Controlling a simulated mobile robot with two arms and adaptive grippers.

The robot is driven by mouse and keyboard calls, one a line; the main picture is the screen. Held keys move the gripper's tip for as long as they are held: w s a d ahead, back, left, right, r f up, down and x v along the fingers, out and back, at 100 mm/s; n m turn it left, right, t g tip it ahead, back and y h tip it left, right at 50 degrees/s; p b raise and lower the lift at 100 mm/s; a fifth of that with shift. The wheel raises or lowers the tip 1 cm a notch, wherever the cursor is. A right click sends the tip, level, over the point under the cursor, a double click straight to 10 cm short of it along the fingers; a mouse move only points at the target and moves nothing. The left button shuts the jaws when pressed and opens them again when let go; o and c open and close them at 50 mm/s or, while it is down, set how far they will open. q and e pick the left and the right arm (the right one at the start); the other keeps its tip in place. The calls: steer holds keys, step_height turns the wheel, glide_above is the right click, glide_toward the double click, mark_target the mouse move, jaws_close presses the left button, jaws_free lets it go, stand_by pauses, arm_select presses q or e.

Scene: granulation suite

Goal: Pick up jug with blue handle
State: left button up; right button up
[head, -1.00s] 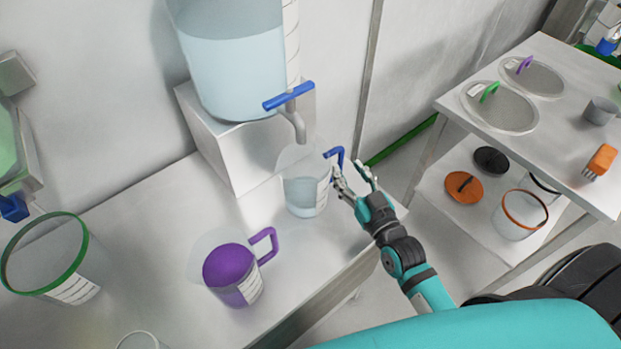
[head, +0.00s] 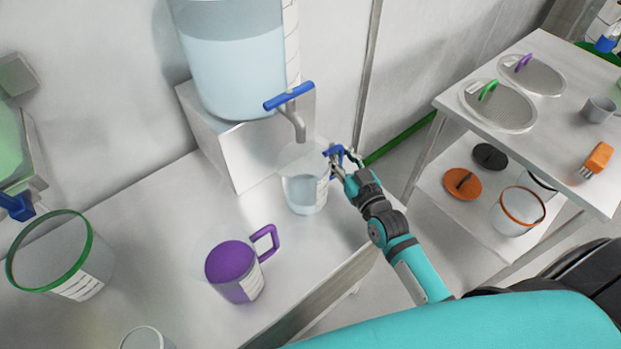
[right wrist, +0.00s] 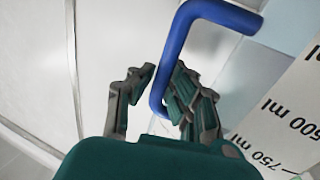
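The jug with the blue handle (head: 303,193) is clear, holds pale liquid and stands upright on the bench under a tap. Its blue handle (head: 334,151) points right; in the right wrist view the handle (right wrist: 172,62) is large and close, with the jug's marked scale (right wrist: 282,112) at the right. My right gripper (head: 345,160) is at the handle. In the right wrist view my right gripper (right wrist: 164,88) has one finger on each side of the handle's upright bar. A narrow gap shows at the left finger; the right finger lies against or very near the bar. My left gripper is out of view.
A purple-handled jug (head: 233,270) and a green-rimmed container (head: 82,273) stand on the same bench. A large water tank (head: 232,60) with a blue-levered tap (head: 290,97) rises behind the jug. A side table (head: 560,110) with sieves stands right, across a floor gap.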

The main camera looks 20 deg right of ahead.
mark_target(343, 146)
jaws_close()
steer(key=shift+r, duration=0.1)
steer(key=shift+r, duration=0.1)
steer(key=shift+r, duration=0.25)
steer(key=r, duration=0.2)
steer(key=shift+s+r, duration=0.3)
steer(key=shift+s, duration=0.05)
steer(key=s+b, duration=0.3)
steer(key=s, duration=1.4)
steer(key=shift+s+d, duration=0.15)
steer(key=shift+d, duration=0.3)
steer(key=shift+a, duration=0.1)
